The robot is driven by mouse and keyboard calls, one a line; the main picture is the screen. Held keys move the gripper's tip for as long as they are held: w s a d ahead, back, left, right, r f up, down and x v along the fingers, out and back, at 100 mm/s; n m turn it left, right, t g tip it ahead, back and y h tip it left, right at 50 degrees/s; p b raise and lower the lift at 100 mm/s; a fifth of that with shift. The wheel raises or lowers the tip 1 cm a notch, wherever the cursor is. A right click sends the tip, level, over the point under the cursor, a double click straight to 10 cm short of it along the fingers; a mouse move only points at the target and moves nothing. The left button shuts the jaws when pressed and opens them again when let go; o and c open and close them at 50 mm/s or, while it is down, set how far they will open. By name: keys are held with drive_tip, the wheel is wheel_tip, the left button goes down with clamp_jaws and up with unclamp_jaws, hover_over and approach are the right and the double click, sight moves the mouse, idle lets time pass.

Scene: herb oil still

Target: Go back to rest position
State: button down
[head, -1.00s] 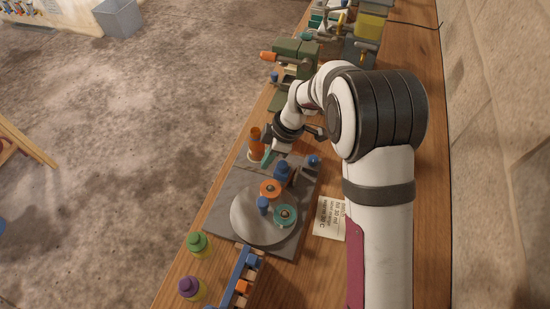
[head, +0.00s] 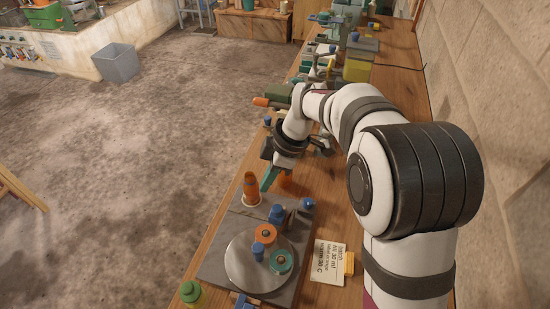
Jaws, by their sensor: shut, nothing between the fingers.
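My gripper (head: 270,177) is near the middle of the wooden bench (head: 357,190), pointing down and left. Its teal fingertip shows just above and right of an orange bottle (head: 251,190), apart from it as far as I can see. The gripper is shut with nothing in it. My white and black arm reaches to it from the right and hides part of the bench.
A grey slab with a round plate (head: 236,272) carries an orange-topped piece (head: 265,234), a teal-topped piece (head: 281,262) and blue-capped ones. A written card (head: 328,262) lies to the right. Green and yellow equipment (head: 357,70) crowds the far bench. A stone wall (head: 500,130) borders it.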

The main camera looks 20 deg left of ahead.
drive_tip(key=s+d+r+m+h, duration=0.1)
drive_tip(key=s+d+r+m, duration=0.3)
drive_tip(key=s+d+m, duration=0.35)
drive_tip(key=s+d+r+m, duration=0.3)
drive_tip(key=s+d+m, duration=0.4)
drive_tip(key=d+m, duration=0.2)
drive_tip(key=s+d+f+m+h, duration=0.1)
drive_tip(key=s+d+m, duration=0.3)
drive_tip(key=s+m, duration=0.6)
drive_tip(key=shift+d+f+t, duration=0.3)
drive_tip(key=shift+f+t, duration=0.1)
drive_tip(key=shift+f, duration=0.1)
